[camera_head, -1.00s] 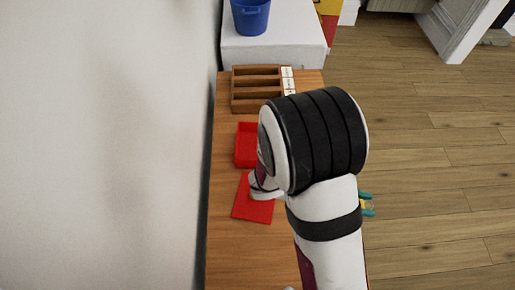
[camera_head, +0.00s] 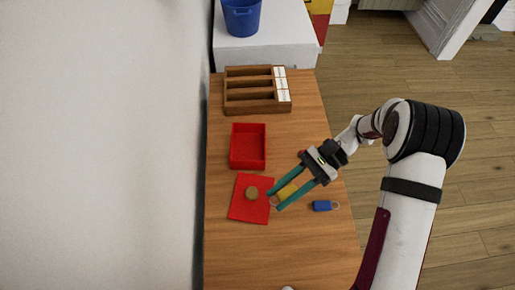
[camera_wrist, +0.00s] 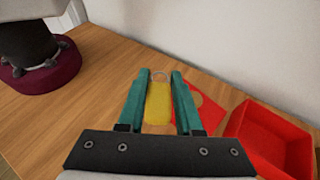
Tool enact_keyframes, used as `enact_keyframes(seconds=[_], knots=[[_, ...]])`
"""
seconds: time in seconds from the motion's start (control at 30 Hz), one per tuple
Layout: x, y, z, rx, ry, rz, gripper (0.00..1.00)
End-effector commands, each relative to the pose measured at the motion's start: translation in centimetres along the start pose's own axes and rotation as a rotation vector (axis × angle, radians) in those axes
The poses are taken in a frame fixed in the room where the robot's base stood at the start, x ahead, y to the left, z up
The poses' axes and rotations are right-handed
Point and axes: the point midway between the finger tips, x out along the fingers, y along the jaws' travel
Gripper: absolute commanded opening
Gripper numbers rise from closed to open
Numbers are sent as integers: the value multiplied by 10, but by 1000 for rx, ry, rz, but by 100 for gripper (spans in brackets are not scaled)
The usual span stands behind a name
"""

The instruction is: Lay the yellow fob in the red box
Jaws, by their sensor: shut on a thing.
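The yellow fob (camera_head: 287,190) is held between the teal fingers of my gripper (camera_head: 273,201). Its metal ring shows at the fingertips in the wrist view, where the fob (camera_wrist: 159,103) lies lengthwise between the fingers. The gripper is tilted, with its tips at the right edge of the red mat in the head view; its exact height cannot be told. The red box (camera_head: 248,147) is open and looks empty. It stands above and left of the fingertips in the head view, and at the right of the wrist view (camera_wrist: 268,130).
A red mat (camera_head: 247,212) bears a round brown piece (camera_head: 252,193). A blue fob (camera_head: 322,206) lies right of the gripper. A wooden compartment tray (camera_head: 257,107) with white labels stands behind the box. A wall borders the left. The table's front part is clear.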

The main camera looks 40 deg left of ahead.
Motion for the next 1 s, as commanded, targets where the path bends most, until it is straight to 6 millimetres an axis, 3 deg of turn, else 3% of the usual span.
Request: enact_keyframes(seconds=[0.2,0.3,0.43,0.53,0.8,0.93,1.0], knots=[[-55,-68,20,139,3,-351,0],[-81,-88,28,187,3,-462,0],[-99,-102,34,219,2,-536,0],[-86,-117,30,226,0,-545,0],[-17,-173,6,227,0,-544,0],[-2,-186,0,227,0,-546,0],[4,-187,-12,229,0,-545,0]])
